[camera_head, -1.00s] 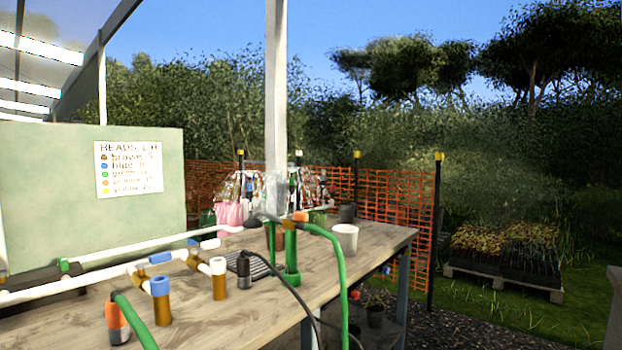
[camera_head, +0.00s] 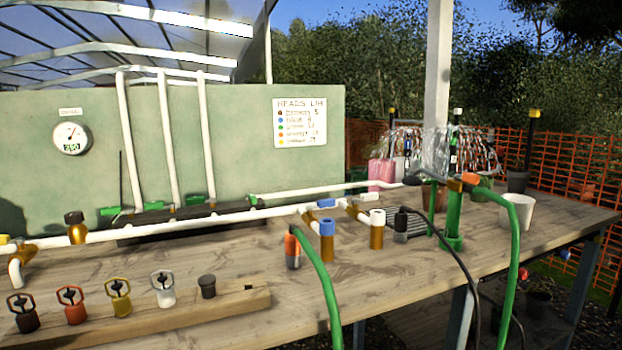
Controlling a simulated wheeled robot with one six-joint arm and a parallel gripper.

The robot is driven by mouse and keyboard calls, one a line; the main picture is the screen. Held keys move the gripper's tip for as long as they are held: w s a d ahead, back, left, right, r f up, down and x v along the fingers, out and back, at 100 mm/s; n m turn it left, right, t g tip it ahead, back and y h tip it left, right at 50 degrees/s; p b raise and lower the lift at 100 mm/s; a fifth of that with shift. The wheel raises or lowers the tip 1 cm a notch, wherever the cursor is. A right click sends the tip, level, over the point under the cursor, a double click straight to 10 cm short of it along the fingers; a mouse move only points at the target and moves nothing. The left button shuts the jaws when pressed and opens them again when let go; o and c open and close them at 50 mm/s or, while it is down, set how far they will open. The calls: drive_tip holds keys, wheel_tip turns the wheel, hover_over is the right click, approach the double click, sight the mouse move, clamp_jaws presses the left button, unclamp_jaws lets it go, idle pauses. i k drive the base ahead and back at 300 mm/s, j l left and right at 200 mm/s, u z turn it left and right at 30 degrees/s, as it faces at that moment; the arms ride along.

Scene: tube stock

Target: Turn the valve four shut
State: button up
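My gripper is not in view. Several green valve-like fittings sit along the white pipework on the bench: one at the far left (camera_head: 111,211), one in the middle (camera_head: 153,206), one below the right riser pipe (camera_head: 194,200) and one further right (camera_head: 256,200). A small blue fitting (camera_head: 326,203) sits on the front white pipe (camera_head: 200,225). I see no readable numbers on them, so I cannot tell which is valve four. Whether each is open or shut is too small to tell.
A wooden bench (camera_head: 400,290) carries a block (camera_head: 150,325) with several sprinkler heads. Green hoses (camera_head: 325,280) and a dark cable arch over the front edge. A white pot (camera_head: 516,212) stands at the right. A gauge (camera_head: 72,135) and a chart (camera_head: 300,122) hang on the green panel (camera_head: 225,150).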

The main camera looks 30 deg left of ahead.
sight(251, 196)
drive_tip(key=i+j+z, duration=0.1)
drive_tip(key=i+j, duration=0.85)
